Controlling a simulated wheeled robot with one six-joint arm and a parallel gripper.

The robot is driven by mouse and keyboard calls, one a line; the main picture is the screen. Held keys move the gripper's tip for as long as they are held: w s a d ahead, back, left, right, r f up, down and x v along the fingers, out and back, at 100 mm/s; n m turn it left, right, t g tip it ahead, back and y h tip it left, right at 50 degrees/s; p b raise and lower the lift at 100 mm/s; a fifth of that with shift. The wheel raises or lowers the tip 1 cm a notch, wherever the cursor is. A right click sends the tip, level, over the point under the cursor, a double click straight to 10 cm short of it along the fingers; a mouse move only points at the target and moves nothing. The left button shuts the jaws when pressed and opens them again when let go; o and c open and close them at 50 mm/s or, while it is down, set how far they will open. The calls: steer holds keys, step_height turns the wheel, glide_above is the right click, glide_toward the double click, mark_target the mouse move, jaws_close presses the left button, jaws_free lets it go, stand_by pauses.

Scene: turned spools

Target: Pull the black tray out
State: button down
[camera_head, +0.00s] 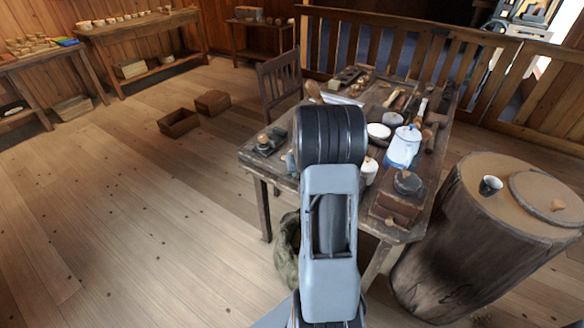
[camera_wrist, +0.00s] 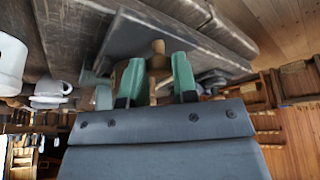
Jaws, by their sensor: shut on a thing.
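In the wrist view a dark, flat slab, which looks like the black tray (camera_wrist: 130,36), lies along the grey-brown table top. My gripper (camera_wrist: 157,72) has green fingertips on both sides of a small turned wooden piece (camera_wrist: 157,48) and is shut on it. The wooden piece stands out at the tray's edge; whether it is fixed to the tray I cannot tell. In the head view my own arm hides the gripper and whatever it holds.
In the head view the table (camera_head: 259,166) is crowded. A white-and-blue pot (camera_head: 404,147) and a dark-topped box (camera_head: 397,205) stand right of my arm. A small dark stand with a wooden knob (camera_head: 270,142) is on the left.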

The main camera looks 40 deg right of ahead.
steer(key=shift+d, duration=0.1)
steer(key=c, duration=1.2)
jaws_free()
steer(key=shift+s, duration=0.1)
steer(key=shift+r, duration=0.1)
steer(key=v, duration=1.3)
steer(key=shift+s+r, duration=0.15)
steer(key=shift+r, duration=0.15)
